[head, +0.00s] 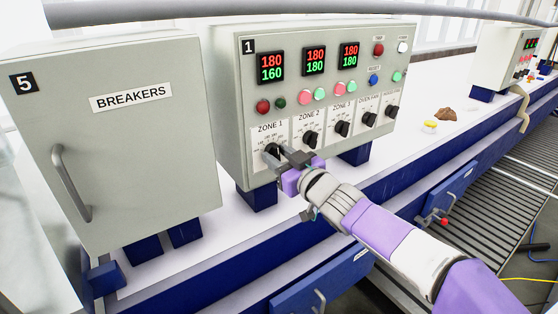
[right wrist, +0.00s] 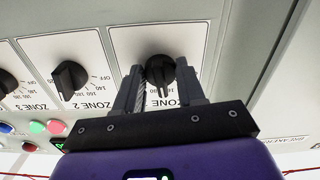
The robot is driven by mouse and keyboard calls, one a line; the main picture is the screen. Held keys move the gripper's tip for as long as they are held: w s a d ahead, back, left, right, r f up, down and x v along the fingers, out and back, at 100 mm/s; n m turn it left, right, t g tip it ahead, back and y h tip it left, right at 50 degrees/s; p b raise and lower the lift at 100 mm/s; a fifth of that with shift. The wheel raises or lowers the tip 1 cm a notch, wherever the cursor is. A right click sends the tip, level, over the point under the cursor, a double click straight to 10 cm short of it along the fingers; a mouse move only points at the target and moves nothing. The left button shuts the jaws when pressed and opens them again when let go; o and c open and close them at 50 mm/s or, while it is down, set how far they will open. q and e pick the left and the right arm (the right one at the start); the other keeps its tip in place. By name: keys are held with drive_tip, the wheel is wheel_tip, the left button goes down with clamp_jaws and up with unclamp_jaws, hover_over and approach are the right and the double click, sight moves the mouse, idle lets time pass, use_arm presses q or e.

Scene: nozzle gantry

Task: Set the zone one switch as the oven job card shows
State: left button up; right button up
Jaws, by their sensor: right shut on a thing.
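The black zone one switch (head: 271,150) is a rotary knob on a white dial plate marked ZONE 1, at the lower left of the grey panel numbered 1. My right gripper (head: 281,155) is at the knob, shut on it. In the right wrist view, the panel is upside down and the knob (right wrist: 160,70) sits between the fingertips of my right gripper (right wrist: 160,80). The dial numbers are partly hidden, and I cannot tell its setting surely. The display above it (head: 271,67) reads 180 in red over 160 in green. I see no job card. My left gripper is not in view.
The zone two knob (head: 310,139) and several similar knobs run to the right. Lamps and buttons sit above them. A grey BREAKERS cabinet (head: 150,160) with a handle stands close on the left. The white bench (head: 440,100) is mostly clear to the right.

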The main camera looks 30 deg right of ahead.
drive_tip(key=n+b, duration=0.1)
drive_tip(key=n, duration=0.3)
drive_tip(key=shift+d+n+b, duration=0.1)
drive_tip(key=shift+n+b, duration=0.3)
drive_tip(key=shift+n, duration=1.2)
drive_tip(key=o, duration=1)
drive_tip(key=shift+o, duration=0.2)
drive_tip(key=s+p, duration=0.1)
drive_tip(key=s, duration=0.6)
drive_tip(key=shift+s+d+p, duration=0.3)
drive_tip(key=shift+p, duration=0.05)
